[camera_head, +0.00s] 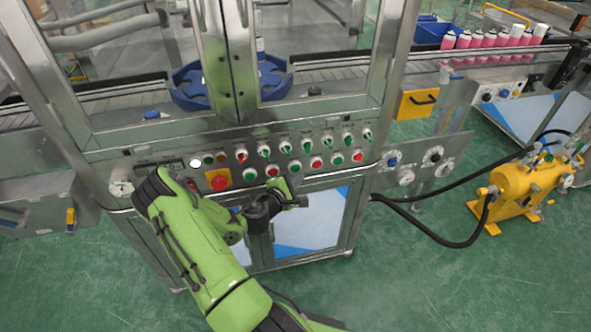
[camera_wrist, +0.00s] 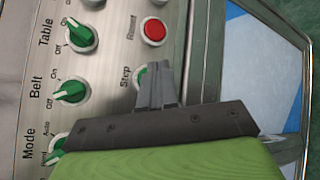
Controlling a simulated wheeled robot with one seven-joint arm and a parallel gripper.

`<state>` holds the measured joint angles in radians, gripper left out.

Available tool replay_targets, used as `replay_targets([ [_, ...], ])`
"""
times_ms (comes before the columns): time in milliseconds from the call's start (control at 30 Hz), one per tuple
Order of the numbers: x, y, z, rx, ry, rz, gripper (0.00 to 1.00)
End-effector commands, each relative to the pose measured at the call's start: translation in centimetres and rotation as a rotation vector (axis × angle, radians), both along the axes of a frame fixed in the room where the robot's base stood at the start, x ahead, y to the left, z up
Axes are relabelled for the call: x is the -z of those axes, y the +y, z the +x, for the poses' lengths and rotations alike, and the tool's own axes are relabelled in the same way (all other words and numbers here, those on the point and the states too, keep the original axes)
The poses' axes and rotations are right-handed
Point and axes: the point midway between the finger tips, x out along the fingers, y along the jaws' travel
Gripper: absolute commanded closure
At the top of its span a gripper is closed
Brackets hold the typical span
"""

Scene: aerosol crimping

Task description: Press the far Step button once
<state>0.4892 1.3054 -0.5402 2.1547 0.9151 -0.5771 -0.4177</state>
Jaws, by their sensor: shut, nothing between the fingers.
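In the wrist view a green round button beside the label "Step" (camera_wrist: 140,76) is partly covered by my gripper (camera_wrist: 157,72). The two fingers are together, with nothing seen between them. Their tips overlap the button in the picture; whether they touch it I cannot tell. In the head view my gripper (camera_head: 284,184) is in front of the lower part of the control panel (camera_head: 172,160), just below its lower button row. The labels are too small to read there, so I cannot tell which green button is the Step one.
In the wrist view a red button marked "Reset" (camera_wrist: 153,31) is near the Step button. The green Table (camera_wrist: 81,36) and Belt (camera_wrist: 72,91) selectors are on the left. In the head view a red emergency button (camera_head: 219,183) is left of my gripper. A yellow tank (camera_head: 525,183) stands right.

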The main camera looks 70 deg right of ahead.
Motion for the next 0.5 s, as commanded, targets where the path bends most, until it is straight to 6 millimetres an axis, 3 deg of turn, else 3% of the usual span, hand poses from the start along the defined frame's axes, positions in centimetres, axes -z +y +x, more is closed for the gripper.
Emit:
replay_targets([
  [500,-0.07,-0.76,0.42,0.001,0.0,0.0,1.0],
])
